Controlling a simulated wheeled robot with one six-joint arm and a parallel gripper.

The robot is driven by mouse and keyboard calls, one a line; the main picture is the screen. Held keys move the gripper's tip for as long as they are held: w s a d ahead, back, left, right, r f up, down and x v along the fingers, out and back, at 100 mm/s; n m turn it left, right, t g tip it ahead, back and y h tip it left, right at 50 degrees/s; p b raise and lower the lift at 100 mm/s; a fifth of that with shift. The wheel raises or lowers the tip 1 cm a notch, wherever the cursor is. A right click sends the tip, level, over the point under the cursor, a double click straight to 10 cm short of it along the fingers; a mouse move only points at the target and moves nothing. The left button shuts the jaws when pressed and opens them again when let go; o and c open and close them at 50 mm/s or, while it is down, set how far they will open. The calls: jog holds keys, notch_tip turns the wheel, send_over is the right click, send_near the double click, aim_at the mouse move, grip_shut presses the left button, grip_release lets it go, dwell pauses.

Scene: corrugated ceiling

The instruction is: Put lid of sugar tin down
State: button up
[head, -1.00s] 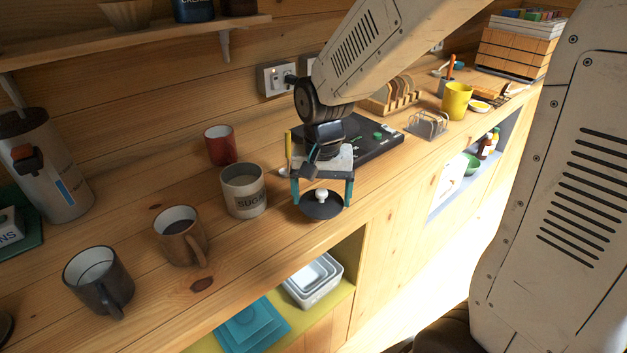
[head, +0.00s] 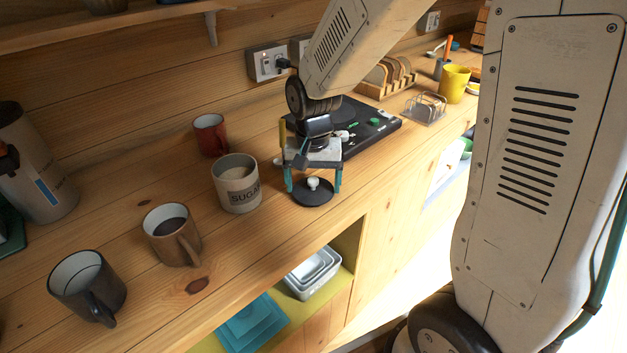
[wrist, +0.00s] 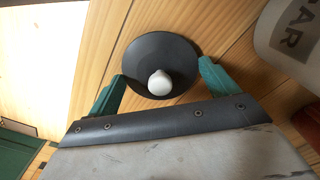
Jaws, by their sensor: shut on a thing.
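The sugar tin (head: 236,185) is a pale pot marked SUGAR, standing uncovered on the wooden counter with pale contents showing. Part of it shows in the wrist view (wrist: 292,40). Its lid (head: 312,197) is a dark round disc with a white knob, to the right of the tin. My gripper (head: 314,186) is above the lid. In the wrist view, its two teal fingers (wrist: 161,80) are at opposite sides of the lid's rim (wrist: 150,52), shut on it. The lid lies level, very close to the counter; I cannot tell whether it touches.
A red mug (head: 210,135), a brown mug (head: 172,235) and a dark mug (head: 88,287) stand left of the tin. A black hob (head: 365,128) is behind my gripper. The counter's front edge is close to the lid, above open shelves.

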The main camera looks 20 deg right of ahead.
aim_at(313, 179)
jog(key=shift+f, duration=0.15)
jog(key=o, duration=0.8)
notch_tip(313, 179, up, 11)
jog(key=s+d+r+n, duration=0.1)
jog(key=s+r+n, duration=0.1)
jog(key=s, duration=0.9)
jog(key=s+d+r+n+t, duration=0.1)
jog(key=s+d+r+n, duration=0.1)
jog(key=s, duration=0.9)
jog(key=shift+r+n, duration=0.6)
jog(key=shift+n, duration=0.1)
jog(key=shift+d, duration=0.1)
